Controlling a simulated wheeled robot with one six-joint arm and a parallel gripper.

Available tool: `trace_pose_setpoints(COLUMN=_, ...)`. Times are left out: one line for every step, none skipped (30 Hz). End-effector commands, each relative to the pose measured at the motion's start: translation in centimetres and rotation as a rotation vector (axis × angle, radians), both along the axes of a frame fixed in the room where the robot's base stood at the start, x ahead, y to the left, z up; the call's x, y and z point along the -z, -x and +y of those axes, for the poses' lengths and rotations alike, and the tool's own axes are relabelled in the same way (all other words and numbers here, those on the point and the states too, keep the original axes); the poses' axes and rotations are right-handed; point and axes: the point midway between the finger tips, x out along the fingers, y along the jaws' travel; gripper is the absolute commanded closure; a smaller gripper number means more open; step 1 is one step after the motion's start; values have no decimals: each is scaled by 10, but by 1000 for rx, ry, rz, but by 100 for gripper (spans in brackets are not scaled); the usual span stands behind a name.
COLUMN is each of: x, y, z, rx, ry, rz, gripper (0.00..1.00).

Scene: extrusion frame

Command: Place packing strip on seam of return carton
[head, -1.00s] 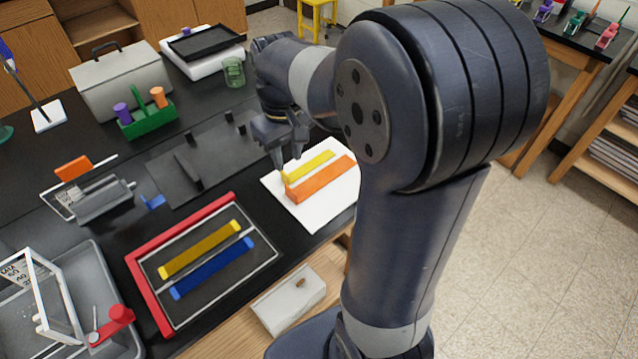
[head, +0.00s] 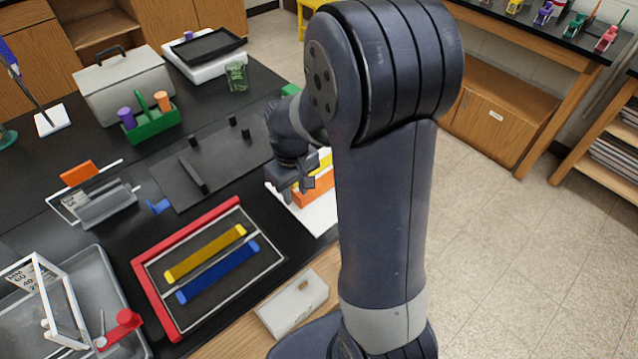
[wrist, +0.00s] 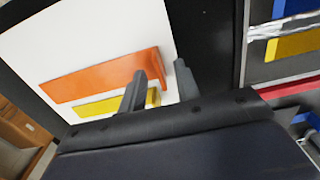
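A long orange strip (head: 318,193) and a yellow strip (head: 325,161) lie side by side on a white board. My gripper (head: 294,187) is over their left ends in the head view and hides part of them. In the wrist view the two fingers (wrist: 160,82) stand apart, with the strips' ends (wrist: 135,72) near and behind them; I see nothing clamped. I cannot tell the height above the strips. A red-edged dark panel (head: 190,308) carries a gold bar and a blue bar with a pale silvery line between them. I cannot tell which item is the return carton.
A white box (head: 292,303) with a brown spot sits at the bench's front edge. A dark plate (head: 200,165) with upright pegs lies behind the panel. A grey tray (head: 100,270), a green caddy (head: 150,127) and a grey case (head: 120,85) stand to the left.

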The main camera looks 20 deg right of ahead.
Motion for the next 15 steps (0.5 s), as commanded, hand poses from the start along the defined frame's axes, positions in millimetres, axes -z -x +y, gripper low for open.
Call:
trace_pose_setpoints(x=3, y=0, z=0, rx=0, ry=0, rz=2, gripper=69)
trace_pose_setpoints(x=3, y=0, z=0, rx=0, ry=0, rz=1, gripper=69)
trace_pose_setpoints(x=4, y=0, z=0, rx=0, ry=0, rz=1, gripper=69)
trace_pose_setpoints(x=4, y=0, z=0, rx=0, ry=0, rz=1, gripper=69)
trace_pose_setpoints(x=3, y=0, z=0, rx=0, ry=0, rz=0, gripper=69)
trace_pose_setpoints(x=3, y=0, z=0, rx=0, ry=0, rz=0, gripper=69)
trace_pose_setpoints(x=3, y=0, z=0, rx=0, ry=0, rz=0, gripper=69)
trace_pose_setpoints(x=3, y=0, z=0, rx=0, ry=0, rz=0, gripper=70)
trace_pose_setpoints(x=3, y=0, z=0, rx=0, ry=0, rz=0, gripper=73)
trace_pose_setpoints(x=3, y=0, z=0, rx=0, ry=0, rz=0, gripper=76)
trace_pose_setpoints(x=3, y=0, z=0, rx=0, ry=0, rz=0, gripper=78)
trace_pose_setpoints(x=3, y=0, z=0, rx=0, ry=0, rz=0, gripper=81)
trace_pose_setpoints(x=3, y=0, z=0, rx=0, ry=0, rz=0, gripper=84)
trace_pose_setpoints(x=3, y=0, z=0, rx=0, ry=0, rz=0, gripper=86)
trace_pose_setpoints(x=3, y=0, z=0, rx=0, ry=0, rz=0, gripper=90)
